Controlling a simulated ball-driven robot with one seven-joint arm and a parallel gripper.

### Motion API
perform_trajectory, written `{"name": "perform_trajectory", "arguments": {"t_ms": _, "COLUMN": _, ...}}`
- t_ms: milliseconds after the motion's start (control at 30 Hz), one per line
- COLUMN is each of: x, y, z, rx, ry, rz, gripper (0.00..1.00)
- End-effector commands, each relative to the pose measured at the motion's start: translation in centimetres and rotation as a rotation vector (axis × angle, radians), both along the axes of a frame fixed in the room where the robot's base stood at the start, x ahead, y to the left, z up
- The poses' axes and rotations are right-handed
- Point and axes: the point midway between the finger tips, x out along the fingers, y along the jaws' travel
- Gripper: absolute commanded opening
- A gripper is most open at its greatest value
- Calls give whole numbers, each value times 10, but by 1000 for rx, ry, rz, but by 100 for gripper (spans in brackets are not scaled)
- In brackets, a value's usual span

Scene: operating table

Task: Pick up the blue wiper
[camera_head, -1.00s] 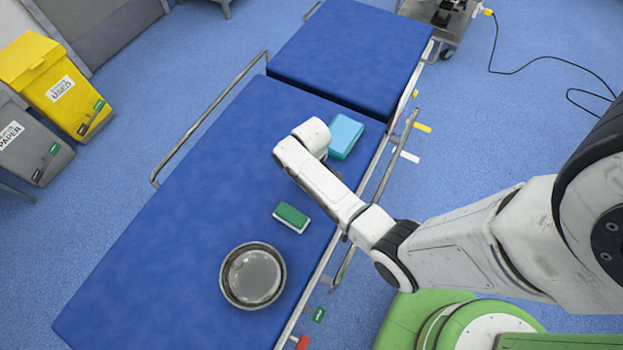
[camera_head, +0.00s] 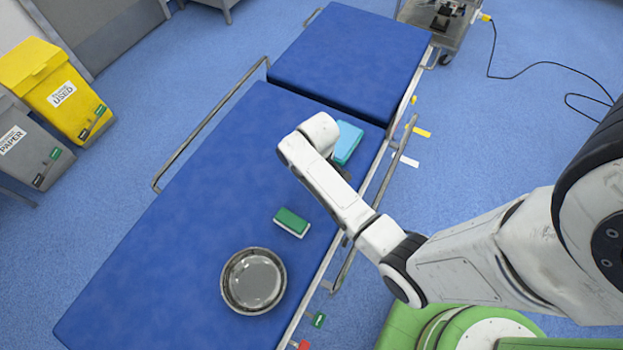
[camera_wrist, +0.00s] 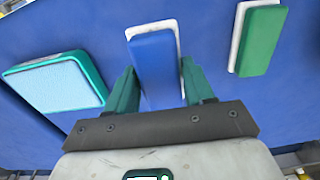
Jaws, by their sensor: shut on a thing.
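The blue wiper (camera_wrist: 156,60), a blue block with a white edge, stands between the two green fingers of my gripper (camera_wrist: 160,82) in the wrist view. The fingers are shut on its sides. The wiper's far end sticks out past the fingertips. I cannot tell whether it is touching the table or raised. In the head view my arm's wrist hides the wiper and the fingers, over the right part of the blue table (camera_head: 190,190).
A green wiper (camera_head: 292,222) with a white edge lies nearby; it also shows in the wrist view (camera_wrist: 262,40). A light-blue box with a teal rim (camera_head: 347,142) is close on the other side. A round metal bowl (camera_head: 253,281) stands further down. Metal rails (camera_head: 205,125) line the table.

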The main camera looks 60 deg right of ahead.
Motion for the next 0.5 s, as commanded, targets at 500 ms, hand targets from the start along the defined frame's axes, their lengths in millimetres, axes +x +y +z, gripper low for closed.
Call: {"name": "perform_trajectory", "arguments": {"t_ms": 500, "x": -103, "y": -13, "z": 71, "rx": -1, "ry": -1, "rz": -1, "gripper": 22}}
